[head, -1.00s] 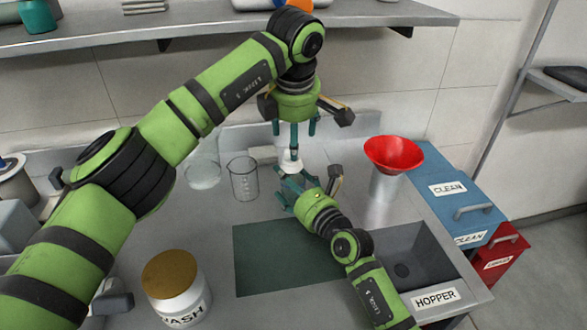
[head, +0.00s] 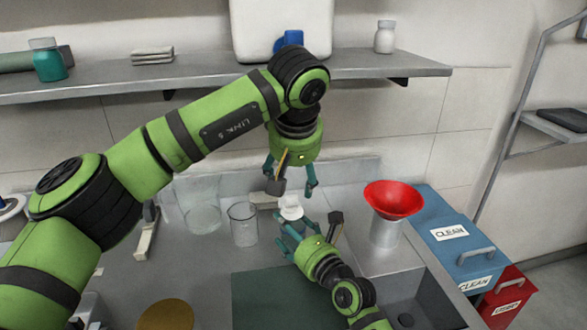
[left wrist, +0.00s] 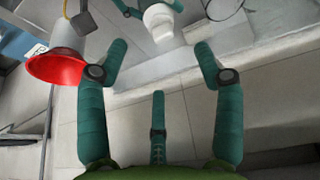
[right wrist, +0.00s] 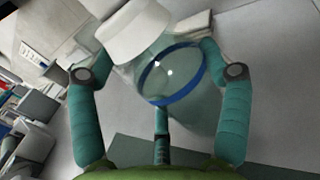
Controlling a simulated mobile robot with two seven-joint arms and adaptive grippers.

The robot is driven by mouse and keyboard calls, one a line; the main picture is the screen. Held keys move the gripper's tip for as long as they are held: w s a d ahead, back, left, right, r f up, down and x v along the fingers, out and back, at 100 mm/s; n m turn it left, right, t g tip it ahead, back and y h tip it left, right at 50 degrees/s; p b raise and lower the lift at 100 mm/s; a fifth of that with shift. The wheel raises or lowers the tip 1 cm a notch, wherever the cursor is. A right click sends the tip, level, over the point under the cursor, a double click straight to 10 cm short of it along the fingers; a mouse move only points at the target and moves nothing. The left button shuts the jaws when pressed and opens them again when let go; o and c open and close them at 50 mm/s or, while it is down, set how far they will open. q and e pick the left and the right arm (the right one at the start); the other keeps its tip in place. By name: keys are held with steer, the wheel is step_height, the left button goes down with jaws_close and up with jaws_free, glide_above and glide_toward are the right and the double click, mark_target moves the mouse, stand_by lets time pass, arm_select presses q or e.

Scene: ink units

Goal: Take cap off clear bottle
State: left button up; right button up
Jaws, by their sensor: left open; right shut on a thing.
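The clear bottle (right wrist: 192,98) with a blue band shows in the right wrist view between the fingers of my right gripper (right wrist: 160,65). Its wide white cap (right wrist: 135,30) is at the upper left there; I cannot tell whether it is seated. In the head view the white cap (head: 290,208) is above my right gripper (head: 291,230), which is shut on the bottle; the bottle body is mostly hidden. My left gripper (head: 290,184) is open and empty, pointing down just above the cap. The cap (left wrist: 160,22) also shows in the left wrist view, beyond the open fingers.
A glass beaker (head: 243,224) and a clear flask (head: 203,219) stand left of the bottle. A dark green mat (head: 262,300) lies in front. The shelf (head: 200,77) is above, behind my left arm.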

mark_target(292, 198)
arm_select(q)
steer(key=x, duration=1)
steer(key=shift+f, duration=0.2)
arm_select(e)
steer(key=shift+f, duration=0.35)
arm_select(q)
jaws_close()
steer(key=shift+r, duration=0.2)
arm_select(e)
steer(key=shift+s, duration=0.1)
arm_select(q)
steer(key=shift+r, duration=1.05)
steer(key=shift+s+a+r, duration=0.1)
steer(key=shift+s+r, duration=0.05)
steer(key=shift+r, duration=1.8)
arm_select(e)
steer(key=o, duration=1.7)
steer(key=shift+c, duration=0.2)
